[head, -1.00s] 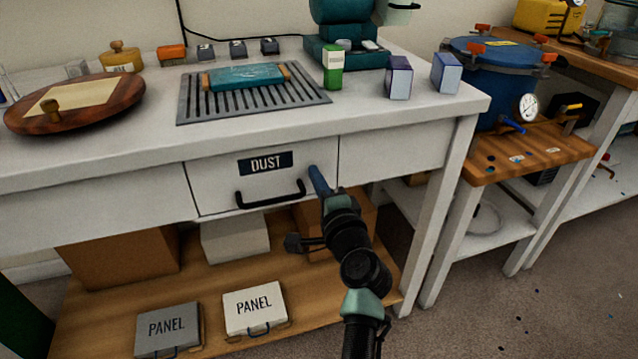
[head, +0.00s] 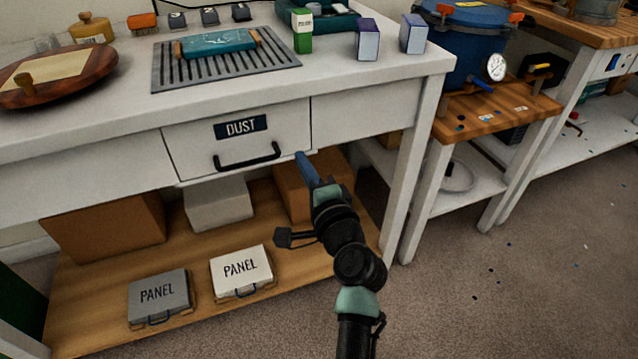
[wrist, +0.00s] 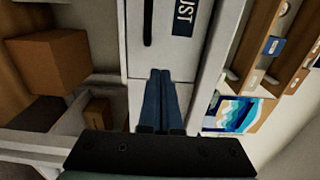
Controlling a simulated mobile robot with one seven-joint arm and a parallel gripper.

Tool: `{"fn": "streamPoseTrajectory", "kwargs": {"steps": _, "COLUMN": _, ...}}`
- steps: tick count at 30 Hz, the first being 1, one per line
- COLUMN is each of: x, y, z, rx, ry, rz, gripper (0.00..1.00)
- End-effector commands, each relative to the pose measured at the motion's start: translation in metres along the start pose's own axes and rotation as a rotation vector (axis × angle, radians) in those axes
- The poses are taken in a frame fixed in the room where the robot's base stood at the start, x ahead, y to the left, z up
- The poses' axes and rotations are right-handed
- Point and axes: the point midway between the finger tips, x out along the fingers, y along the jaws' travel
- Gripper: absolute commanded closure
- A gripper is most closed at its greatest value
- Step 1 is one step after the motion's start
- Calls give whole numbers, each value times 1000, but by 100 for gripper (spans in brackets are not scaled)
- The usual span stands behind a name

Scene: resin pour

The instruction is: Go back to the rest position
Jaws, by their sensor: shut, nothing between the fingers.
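My gripper (head: 303,165) is in front of the white workbench (head: 130,122), just below and right of the DUST drawer's black handle (head: 247,157). Its blue fingers are together and empty. In the wrist view the fingers (wrist: 160,75) lie side by side, with the white drawer front and part of the DUST label (wrist: 184,18) beyond them. The DUST drawer (head: 200,140) looks shut, and the gripper appears apart from its handle. My arm reaches up from the bottom of the head view.
The wooden lower shelf (head: 225,290) holds boxes and two PANEL cases (head: 240,270). A blue pressure pot (head: 465,50) stands at the right. Carpet floor is open at the lower right.

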Motion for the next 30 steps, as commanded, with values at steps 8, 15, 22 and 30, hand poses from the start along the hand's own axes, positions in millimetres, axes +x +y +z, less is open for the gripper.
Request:
{"fn": "streamPoseTrajectory", "kwargs": {"steps": 8, "x": -48, "y": 0, "z": -1, "rx": 1, "ry": 2, "rz": 2, "gripper": 100}}
{"fn": "streamPoseTrajectory", "kwargs": {"steps": 15, "x": -60, "y": 0, "z": -1, "rx": 0, "ry": 1, "rz": 1, "gripper": 100}}
{"fn": "streamPoseTrajectory", "kwargs": {"steps": 22, "x": -54, "y": -37, "z": 4, "rx": -144, "ry": 8, "rz": -36, "gripper": 100}}
{"fn": "streamPoseTrajectory", "kwargs": {"steps": 30, "x": -70, "y": -224, "z": 31, "rx": -863, "ry": 195, "rz": -226, "gripper": 100}}
